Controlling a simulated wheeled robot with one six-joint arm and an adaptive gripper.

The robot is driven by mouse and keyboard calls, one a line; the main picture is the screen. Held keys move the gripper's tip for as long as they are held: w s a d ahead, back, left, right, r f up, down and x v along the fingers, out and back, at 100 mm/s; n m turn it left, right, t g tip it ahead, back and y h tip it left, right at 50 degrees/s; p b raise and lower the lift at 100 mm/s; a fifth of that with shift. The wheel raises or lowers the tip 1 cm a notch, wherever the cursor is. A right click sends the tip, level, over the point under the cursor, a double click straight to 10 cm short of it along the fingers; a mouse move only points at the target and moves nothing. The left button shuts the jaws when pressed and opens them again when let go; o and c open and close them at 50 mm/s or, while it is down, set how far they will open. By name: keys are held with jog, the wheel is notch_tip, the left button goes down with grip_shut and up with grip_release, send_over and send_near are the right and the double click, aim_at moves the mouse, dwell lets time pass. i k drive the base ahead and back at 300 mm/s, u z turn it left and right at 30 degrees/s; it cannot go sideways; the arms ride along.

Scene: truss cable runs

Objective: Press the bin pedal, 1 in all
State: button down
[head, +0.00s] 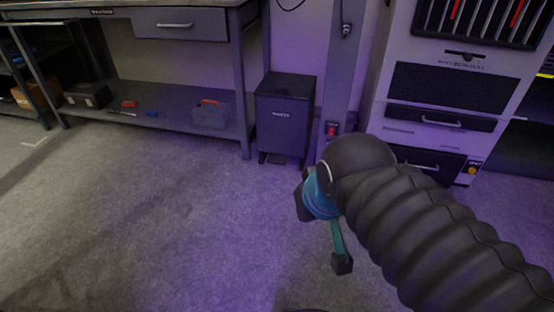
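The dark grey bin (285,118) stands upright on the floor between the workbench and a grey post, with its lid shut. A small dark pedal (279,158) shows low at its front, between the feet; its detail is hard to make out. My gripper (323,233), with a blue body and dark fingertips, is in front of the bin, toward the camera and slightly right. Its fingertips look spread apart, with nothing seen between them. It is apart from the pedal. My dark ribbed arm hides the floor to the right.
A workbench (188,22) with a lower shelf (165,112) is at the left, holding a toolbox (210,114) and small tools. A grey post (343,75) with a red switch (332,130) and a tall cabinet (455,60) stand to the right. The floor in front is clear.

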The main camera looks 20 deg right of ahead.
aim_at(272, 158)
jog(key=k, duration=0.65)
jog(key=z, duration=0.35)
jog(key=i, duration=0.55)
jog(key=z, duration=0.65)
jog(key=i, duration=1)
jog(key=u, duration=0.6)
jog(key=i, duration=0.8)
jog(key=u, duration=0.6)
